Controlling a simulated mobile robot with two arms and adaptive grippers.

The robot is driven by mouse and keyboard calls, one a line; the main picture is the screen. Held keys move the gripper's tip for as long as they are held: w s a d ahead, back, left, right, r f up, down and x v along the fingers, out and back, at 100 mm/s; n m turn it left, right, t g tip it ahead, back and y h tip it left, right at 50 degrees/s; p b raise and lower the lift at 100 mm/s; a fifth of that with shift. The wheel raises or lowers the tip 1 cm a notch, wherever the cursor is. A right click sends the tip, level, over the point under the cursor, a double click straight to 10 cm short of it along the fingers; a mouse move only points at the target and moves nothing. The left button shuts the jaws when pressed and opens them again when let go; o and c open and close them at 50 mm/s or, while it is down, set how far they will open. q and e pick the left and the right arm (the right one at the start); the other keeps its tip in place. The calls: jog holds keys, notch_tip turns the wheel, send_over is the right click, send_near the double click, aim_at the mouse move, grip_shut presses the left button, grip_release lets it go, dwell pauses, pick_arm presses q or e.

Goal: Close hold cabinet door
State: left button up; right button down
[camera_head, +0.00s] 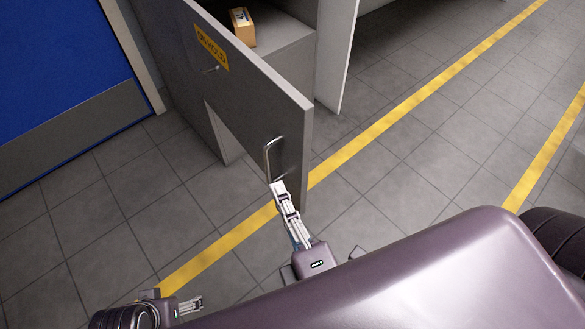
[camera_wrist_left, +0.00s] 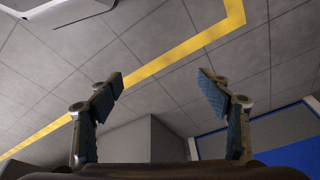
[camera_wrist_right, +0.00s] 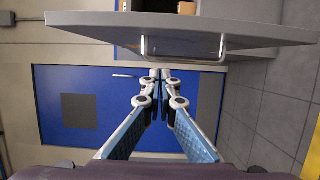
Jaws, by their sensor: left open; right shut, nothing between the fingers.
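The hold cabinet door (camera_head: 250,105) is grey, bears a yellow "ON HOLD" label (camera_head: 211,47) and stands wide open. A metal bar handle (camera_head: 268,157) is near its free edge; the handle also shows in the right wrist view (camera_wrist_right: 183,57). My right gripper (camera_head: 277,187) is shut and empty, with its fingertips close by the handle's lower end; whether they touch it I cannot tell. In the right wrist view the fingertips (camera_wrist_right: 161,73) are just below the handle bar. My left gripper (camera_wrist_left: 160,76) is open and empty over the floor, away from the door.
A small brown box (camera_head: 243,27) sits on a grey surface inside the cabinet (camera_head: 283,48). A blue door (camera_head: 55,70) with a grey lower panel is at the left. Tiled floor with yellow lines (camera_head: 425,88) is clear at the right.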

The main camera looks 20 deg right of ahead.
aim_at(293, 173)
pick_arm(q)
jog(key=shift+s+p+x, duration=0.2)
jog(key=shift+x, duration=0.75)
jog(key=shift+s+p+x, duration=0.15)
jog(key=shift+s+x, duration=0.05)
jog(key=shift+x, duration=0.75)
pick_arm(e)
jog(key=shift+w+d, duration=1.85)
jog(key=shift+w, duration=0.15)
pick_arm(q)
jog(key=shift+f, duration=0.1)
